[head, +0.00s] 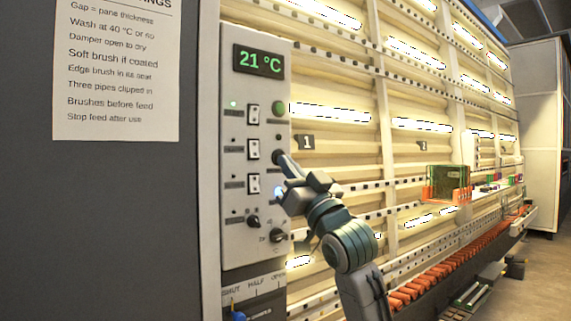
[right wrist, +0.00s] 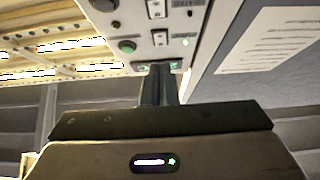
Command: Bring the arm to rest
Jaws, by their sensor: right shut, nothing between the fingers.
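My right gripper (head: 281,158) is shut and empty, with its fingertips at the right side of the grey control panel (head: 237,150), over the column of round buttons. I cannot tell whether the tips touch the panel. In the right wrist view the shut fingers (right wrist: 158,72) point up at the panel (right wrist: 172,22), with a green glow beside their tips. A blue light shows on or beside the gripper in the head view. My left gripper is not in view.
The panel has a display (head: 259,62) reading 21 °C, several rocker switches (head: 253,150), a green button (head: 278,108) and knobs (head: 253,221). A paper notice (head: 117,70) hangs at left. The washer frame (head: 385,120) and orange rollers (head: 450,265) run right; open floor lies beyond.

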